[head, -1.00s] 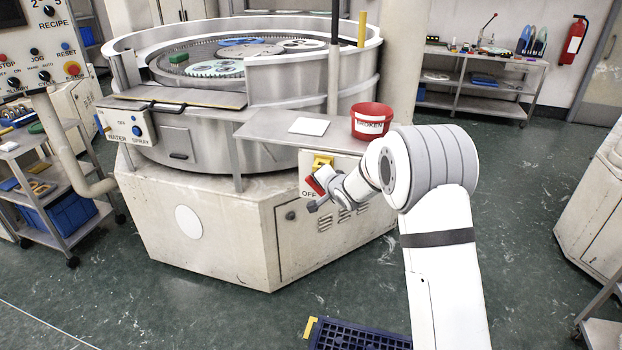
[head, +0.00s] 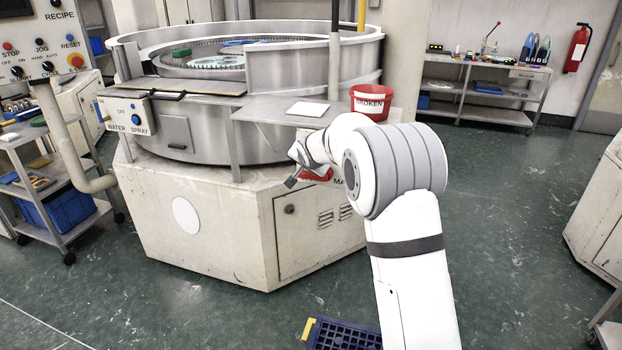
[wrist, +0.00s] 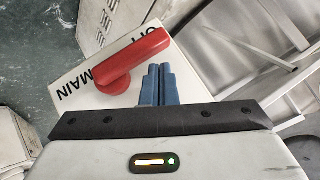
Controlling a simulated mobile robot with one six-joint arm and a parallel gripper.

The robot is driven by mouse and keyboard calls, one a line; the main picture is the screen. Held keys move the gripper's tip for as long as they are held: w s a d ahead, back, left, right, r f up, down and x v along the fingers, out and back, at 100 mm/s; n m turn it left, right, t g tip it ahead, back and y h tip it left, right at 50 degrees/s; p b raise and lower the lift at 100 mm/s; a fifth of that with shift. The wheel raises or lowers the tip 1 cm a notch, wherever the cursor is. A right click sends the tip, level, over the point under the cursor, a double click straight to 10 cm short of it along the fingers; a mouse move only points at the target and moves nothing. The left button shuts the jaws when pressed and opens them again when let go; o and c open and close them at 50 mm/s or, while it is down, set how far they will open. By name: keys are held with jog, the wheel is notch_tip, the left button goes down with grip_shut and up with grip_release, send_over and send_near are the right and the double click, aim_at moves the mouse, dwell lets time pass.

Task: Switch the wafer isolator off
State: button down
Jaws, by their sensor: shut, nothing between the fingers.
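The isolator is a red rotary handle on a white plate. In the wrist view the red handle (wrist: 132,60) slants from its round hub at lower left up to the right. In the head view the red handle (head: 318,175) shows only in part behind my arm. My gripper (wrist: 157,68) is shut and empty, its blue-grey fingertips beside the handle's lower edge; I cannot tell whether they touch. In the head view my gripper (head: 290,183) is a small dark shape left of the handle.
A steel shelf (head: 265,133) juts out above the isolator, holding a white sheet (head: 307,109) and a red BROKEN bucket (head: 371,103). The machine's cabinet door (head: 310,240) lies below. A blue crate (head: 345,336) stands on the floor in front.

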jog(key=shift+a+f+b, duration=0.5)
jog(key=shift+f+b, duration=0.05)
jog(key=shift+b, duration=1.15)
jog(key=s+a+r, duration=0.1)
jog(key=s+r, duration=0.2)
jog(key=r, duration=0.2)
jog(key=s+a+r+p, duration=0.1)
jog(key=s+r, duration=0.2)
jog(key=r, duration=0.3)
jog(key=shift+s+a+r, duration=0.15)
jog(key=shift+s+r, duration=0.05)
jog(key=shift+s, duration=0.1)
